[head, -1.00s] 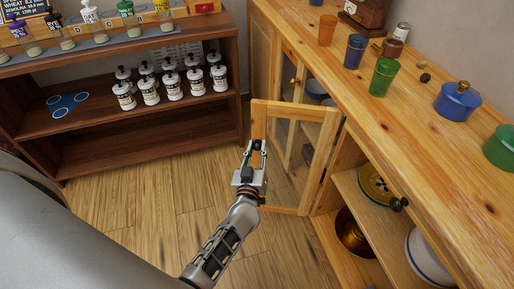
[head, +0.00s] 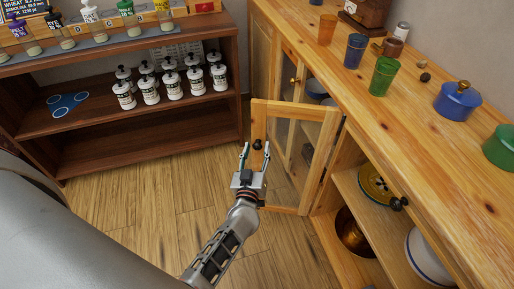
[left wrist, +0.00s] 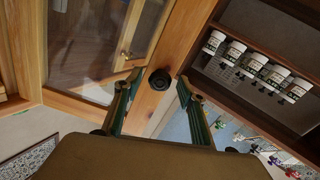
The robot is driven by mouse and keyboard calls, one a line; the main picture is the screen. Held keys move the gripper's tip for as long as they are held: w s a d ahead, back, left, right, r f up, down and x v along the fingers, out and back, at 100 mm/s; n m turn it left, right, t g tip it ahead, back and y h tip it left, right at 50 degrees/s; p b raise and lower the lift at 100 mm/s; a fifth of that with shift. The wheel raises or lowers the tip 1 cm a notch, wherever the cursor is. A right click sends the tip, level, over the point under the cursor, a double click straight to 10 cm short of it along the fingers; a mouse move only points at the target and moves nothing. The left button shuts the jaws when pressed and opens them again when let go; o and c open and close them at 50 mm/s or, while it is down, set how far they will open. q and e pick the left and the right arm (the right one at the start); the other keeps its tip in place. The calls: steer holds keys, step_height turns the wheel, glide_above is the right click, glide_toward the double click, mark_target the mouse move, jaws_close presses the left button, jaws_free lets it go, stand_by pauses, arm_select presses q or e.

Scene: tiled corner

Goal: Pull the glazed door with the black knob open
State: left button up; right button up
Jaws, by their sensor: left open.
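The glazed door (head: 321,113) of the wooden cabinet stands swung wide open, out from the cabinet front. Its black knob (head: 257,144) is on the door's free edge stile, and it also shows in the left wrist view (left wrist: 160,79). My left gripper (head: 254,154) is open just in front of the knob. In the left wrist view my left gripper's fingers (left wrist: 157,92) are apart, with the knob a little beyond and between the tips, not clasped. My right gripper is not in view.
Cups and pots stand on the wooden counter (head: 415,133). A dark shelf unit (head: 150,128) with jars stands left. The floor between is clear.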

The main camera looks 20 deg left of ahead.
arm_select(q)
steer(key=v, duration=0.7)
steer(key=shift+d, duration=0.2)
